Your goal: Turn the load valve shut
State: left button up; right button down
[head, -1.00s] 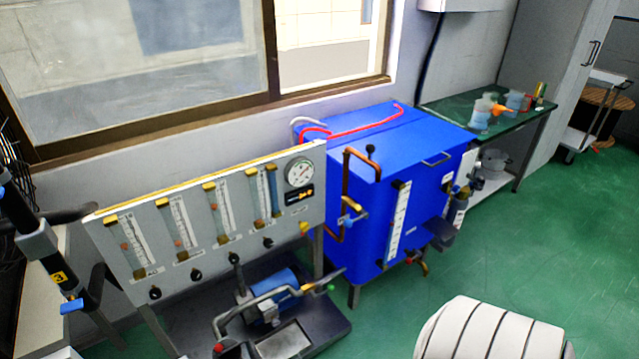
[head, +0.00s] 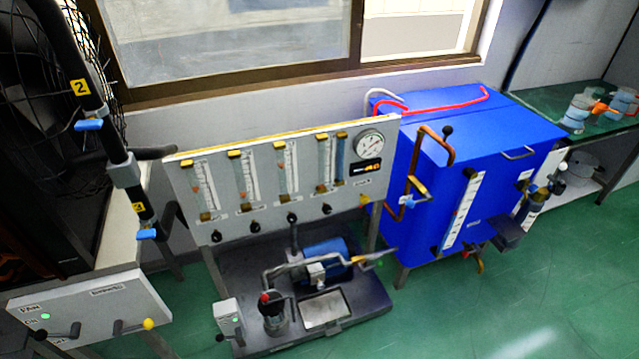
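No valve carries a label that I can read as the load valve. Blue-handled valves sit on a black pipe at the left, the upper one (head: 90,124) by a yellow tag "2", the lower one (head: 147,233) by a tag "3". Another blue handle (head: 407,201) is on the copper pipe of the blue tank. Neither gripper is in view.
A flowmeter panel (head: 225,228) with a gauge and black knobs stands mid-view. The pump base (head: 345,321) is on the floor before it. The blue tank (head: 440,190) stands right of it. A caged fan (head: 100,40) is at left. Green floor (head: 560,290) is clear at lower right.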

aim_at(292, 218)
jog(key=u, duration=0.1)
jog(key=k, duration=0.45)
jog(key=z, duration=1.45)
jog(key=i, duration=1.4)
jog(key=u, duration=0.5)
